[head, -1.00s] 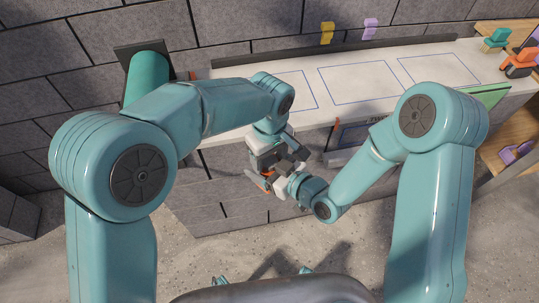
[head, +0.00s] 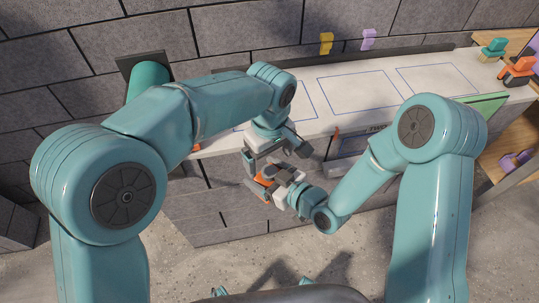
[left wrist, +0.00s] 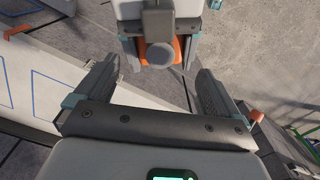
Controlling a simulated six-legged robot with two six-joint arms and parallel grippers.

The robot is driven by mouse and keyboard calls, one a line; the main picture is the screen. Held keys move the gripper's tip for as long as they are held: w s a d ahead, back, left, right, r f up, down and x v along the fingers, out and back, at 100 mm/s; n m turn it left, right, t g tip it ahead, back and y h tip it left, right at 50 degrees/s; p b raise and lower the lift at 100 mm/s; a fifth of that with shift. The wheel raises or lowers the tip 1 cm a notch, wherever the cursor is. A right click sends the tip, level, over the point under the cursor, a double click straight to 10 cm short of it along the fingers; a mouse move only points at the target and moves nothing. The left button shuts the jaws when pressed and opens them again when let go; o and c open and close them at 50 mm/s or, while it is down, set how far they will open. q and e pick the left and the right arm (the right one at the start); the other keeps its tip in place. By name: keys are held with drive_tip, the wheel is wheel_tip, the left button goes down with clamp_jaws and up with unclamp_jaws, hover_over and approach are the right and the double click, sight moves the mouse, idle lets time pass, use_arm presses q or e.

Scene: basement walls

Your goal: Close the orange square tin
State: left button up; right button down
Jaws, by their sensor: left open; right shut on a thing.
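The orange tin (head: 264,182) is held off the floor in front of the bench. It also shows in the left wrist view (left wrist: 179,48), partly hidden by the gripper around it. My right gripper (head: 272,188) is shut on it; its fingers flank the orange in the left wrist view (left wrist: 160,50). My left gripper (head: 277,156) is open and empty just above the tin; its spread fingers show in the left wrist view (left wrist: 160,92). A round grey part (left wrist: 158,55) sits in front of the orange. I cannot make out the lid or how far it is open.
A white bench (head: 320,115) with blue outlined squares runs along the wall behind the grippers. Yellow (head: 326,43) and purple (head: 368,38) pieces are at its back. Orange and green objects (head: 518,70) stand at the far right. Floor below is clear.

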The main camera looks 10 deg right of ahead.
use_arm(q)
wheel_tip(320, 180, up, 12)
idle(0.6)
drive_tip(key=shift+f, duration=0.1)
idle(0.4)
